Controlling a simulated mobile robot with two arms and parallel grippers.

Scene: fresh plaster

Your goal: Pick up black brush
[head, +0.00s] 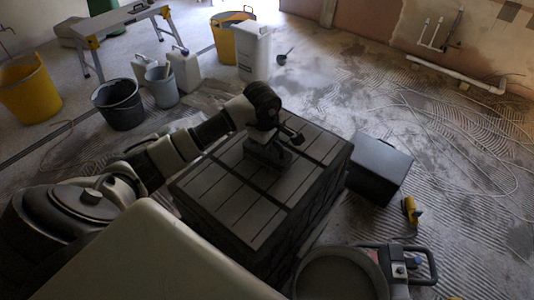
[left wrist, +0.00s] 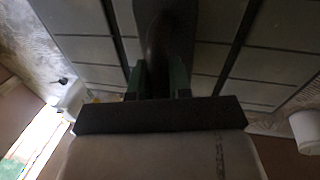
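The black brush (left wrist: 165,35) shows in the left wrist view as a dark shape with a narrow part between my two green-sided fingers. My left gripper (left wrist: 162,80) looks shut on that narrow part, with no clear gap beside it. In the head view my left gripper (head: 270,132) is over the middle of the dark slatted block, with a dark piece (head: 267,155) right under it. Whether the brush touches the block's top is hard to tell. The gripper hides part of the brush. My right gripper is in neither view.
The slatted block (head: 225,205) has a black box (head: 379,165) to its right. A yellow tool (head: 410,210) and a round tub (head: 342,275) are near the lower right. Buckets (head: 118,104) and a white canister (head: 253,52) stand behind. The right floor is mostly open.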

